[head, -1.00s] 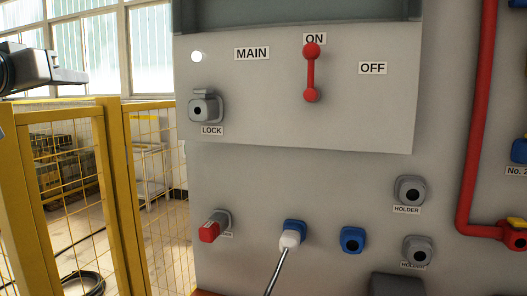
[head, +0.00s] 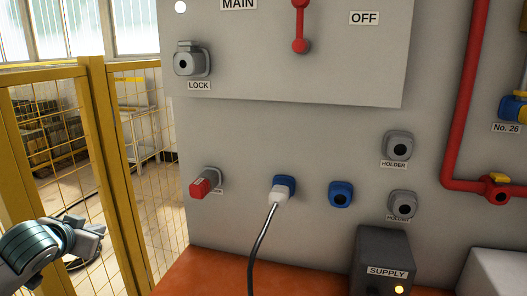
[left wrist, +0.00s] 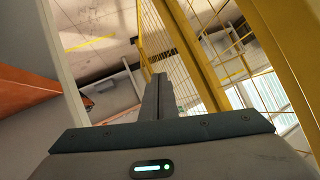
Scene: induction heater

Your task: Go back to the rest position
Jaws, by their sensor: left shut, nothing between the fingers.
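My left gripper (head: 95,233) is at the lower left of the head view, in front of the yellow mesh fence and left of the grey panel. In the left wrist view its fingers (left wrist: 157,95) lie together with nothing between them. It touches nothing that I can see. My right gripper is in neither view now.
The yellow fence (head: 95,90) stands at the left. The grey panel carries a red main switch (head: 301,45), a lock socket (head: 193,62), a white plug (head: 279,196) in a blue socket and a blue socket (head: 340,194). A supply box (head: 385,250) stands on the orange surface (head: 215,268).

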